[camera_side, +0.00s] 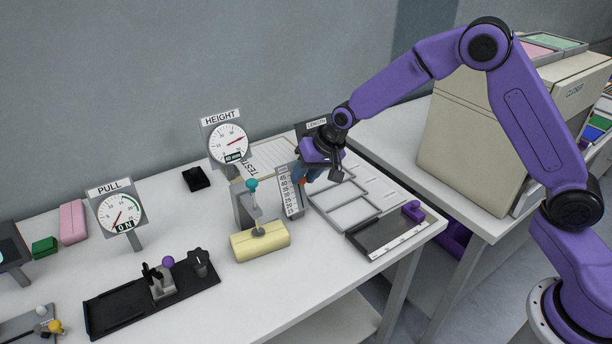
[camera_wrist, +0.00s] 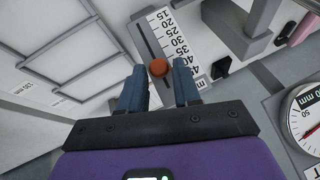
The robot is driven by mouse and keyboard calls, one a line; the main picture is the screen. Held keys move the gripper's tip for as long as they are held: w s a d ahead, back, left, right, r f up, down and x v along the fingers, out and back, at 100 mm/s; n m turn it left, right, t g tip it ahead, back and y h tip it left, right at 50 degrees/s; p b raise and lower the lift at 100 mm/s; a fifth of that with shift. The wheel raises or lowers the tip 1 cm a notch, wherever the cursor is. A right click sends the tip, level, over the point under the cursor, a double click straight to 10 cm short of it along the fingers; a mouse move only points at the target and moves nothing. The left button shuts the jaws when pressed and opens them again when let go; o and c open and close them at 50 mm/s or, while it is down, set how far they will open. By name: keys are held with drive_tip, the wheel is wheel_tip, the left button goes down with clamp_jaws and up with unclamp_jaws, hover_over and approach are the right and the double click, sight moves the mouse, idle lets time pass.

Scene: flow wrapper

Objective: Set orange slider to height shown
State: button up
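The orange slider knob (camera_wrist: 159,68) sits in the slot of an upright white scale plate (camera_wrist: 172,40), close to the 40 and 45 marks in the wrist view. In the side view the plate (camera_side: 288,192) stands on the table and the knob is mostly hidden by my fingers. My gripper (camera_wrist: 157,76) has its two blue fingers on either side of the knob, with small gaps showing; it also shows in the side view (camera_side: 309,176). The HEIGHT gauge (camera_side: 228,143) has a dial and a small readout, too small to read surely.
A yellow block (camera_side: 260,243) lies under a teal-topped device (camera_side: 251,185) left of the scale plate. A grey frame tray (camera_side: 345,203) lies to the right. A PULL gauge (camera_side: 118,213) and black lever base (camera_side: 150,295) are farther left.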

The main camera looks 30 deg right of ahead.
drive_tip(key=shift+o, duration=0.7)
drive_tip(key=v, duration=1.7)
drive_tip(key=shift+s+r, duration=0.2)
drive_tip(key=shift+a, duration=0.1)
drive_tip(key=s+f+n+g, duration=0.3)
drive_tip(key=s+n, duration=0.4)
drive_tip(key=s, duration=0.9)
drive_tip(key=s+d+f+n+h, duration=0.1)
drive_tip(key=s+d+n, duration=0.2)
drive_tip(key=s, duration=0.5)
drive_tip(key=s+d+f+n+g+h, duration=0.1)
drive_tip(key=s+d+f+n, duration=0.1)
drive_tip(key=s, duration=0.7)
drive_tip(key=d+n, duration=0.1)
drive_tip(key=n, duration=0.1)
drive_tip(key=shift+d+f+n+g, duration=0.15)
drive_tip(key=shift+d+n+g, duration=0.05)
drive_tip(key=shift+n+g, duration=0.1)
